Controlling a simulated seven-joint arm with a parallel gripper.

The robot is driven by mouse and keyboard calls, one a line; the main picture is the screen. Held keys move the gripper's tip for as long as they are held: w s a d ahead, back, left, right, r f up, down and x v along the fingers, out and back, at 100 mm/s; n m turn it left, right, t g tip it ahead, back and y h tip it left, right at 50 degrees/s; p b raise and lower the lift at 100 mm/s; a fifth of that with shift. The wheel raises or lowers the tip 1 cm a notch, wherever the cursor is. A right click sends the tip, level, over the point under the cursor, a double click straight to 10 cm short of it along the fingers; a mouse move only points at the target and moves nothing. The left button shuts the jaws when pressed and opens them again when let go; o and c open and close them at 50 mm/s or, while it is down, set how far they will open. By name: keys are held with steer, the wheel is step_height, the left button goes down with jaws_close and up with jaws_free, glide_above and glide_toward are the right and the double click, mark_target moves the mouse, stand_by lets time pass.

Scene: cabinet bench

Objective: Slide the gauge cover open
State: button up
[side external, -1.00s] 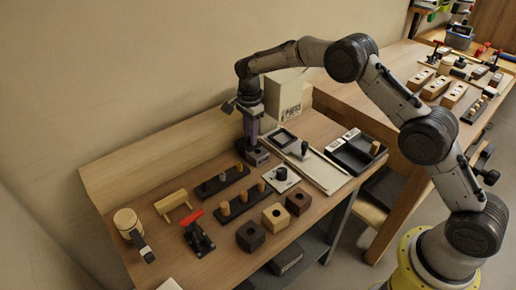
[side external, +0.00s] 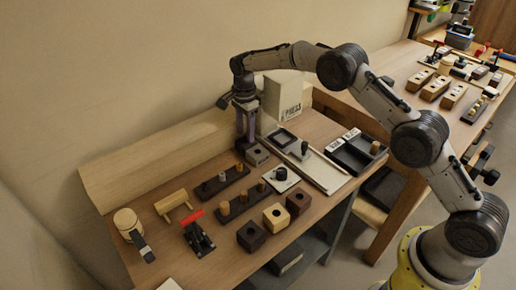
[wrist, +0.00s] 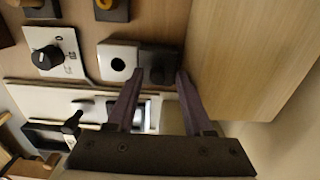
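The gauge panel is a long pale board (side external: 318,172) on the right half of the bench, with a dark-framed window (side external: 283,138) at its back end. A black upright knob (side external: 304,149) stands on it, which I take to be the cover's handle. In the wrist view the knob (wrist: 72,124) is left of my fingers, and the panel (wrist: 60,101) is partly hidden behind them. My gripper (side external: 245,142) points down behind the grey block with a hole (side external: 257,155), left of the window. In the wrist view its fingers (wrist: 160,76) are apart, with nothing visibly held.
A white dial plate with a black knob (side external: 281,176) lies in front of the grey block. A black tray (side external: 352,154) is right of the panel, and a pale PRESS box (side external: 285,95) stands behind. A wooden backboard (side external: 160,155) runs close behind my gripper.

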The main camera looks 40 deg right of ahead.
steer(key=shift+r, duration=3.5)
steer(key=shift+s+r, duration=0.2)
steer(key=shift+r, duration=0.05)
steer(key=s+d+r+n+t, duration=0.3)
steer(key=s+r+n, duration=0.6)
steer(key=s+r, duration=0.95)
steer(key=s+d+f+n+t, duration=0.1)
steer(key=s+n, duration=0.3)
steer(key=s, duration=0.8)
steer(key=s+d+f+n+t, duration=0.1)
steer(key=s+f+n, duration=0.3)
steer(key=s, duration=0.9)
steer(key=shift+n+t, duration=0.3)
steer(key=shift+n, duration=0.2)
